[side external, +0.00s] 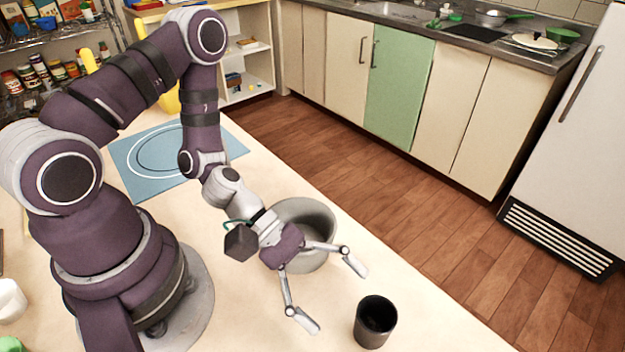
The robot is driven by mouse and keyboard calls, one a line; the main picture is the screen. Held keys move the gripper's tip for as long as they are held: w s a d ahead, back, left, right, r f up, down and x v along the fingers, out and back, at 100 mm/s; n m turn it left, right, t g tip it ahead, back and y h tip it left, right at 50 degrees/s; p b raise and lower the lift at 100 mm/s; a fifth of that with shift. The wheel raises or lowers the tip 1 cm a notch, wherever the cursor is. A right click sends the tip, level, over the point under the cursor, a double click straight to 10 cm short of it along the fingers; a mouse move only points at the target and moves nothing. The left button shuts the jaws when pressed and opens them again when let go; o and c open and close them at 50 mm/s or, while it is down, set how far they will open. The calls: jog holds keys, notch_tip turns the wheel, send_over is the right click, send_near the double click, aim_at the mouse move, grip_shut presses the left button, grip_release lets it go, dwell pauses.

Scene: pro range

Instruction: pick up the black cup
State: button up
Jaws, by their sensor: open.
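The black cup (375,322) stands upright on the pale table near the front edge of the picture, its opening facing up. My gripper (332,297) is open and empty, its two fingers spread wide and pointing toward the cup. The cup is just beyond the fingertips, to their lower right, and apart from them in this view. The height of the fingers over the table is hard to tell.
A grey pot or bowl (322,222) stands right behind my gripper. A blue mat (222,143) lies farther back on the table (436,318). A white object (11,300) and a green one (10,344) are at the left.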

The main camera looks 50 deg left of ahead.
aim_at(374, 324)
jog(key=n, duration=0.2)
jog(key=n+t, duration=0.1)
jog(key=shift+d+f, duration=0.25)
jog(key=shift+f, duration=0.15)
jog(key=n, duration=0.1)
jog(key=f+n+t, duration=0.1)
jog(key=n, duration=0.1)
jog(key=n+t, duration=0.1)
jog(key=shift+w+f+n, duration=0.15)
jog(key=shift+w+n, duration=0.1)
jog(key=shift+n, duration=0.05)
jog(key=x, duration=0.5)
jog(key=c, duration=1.3)
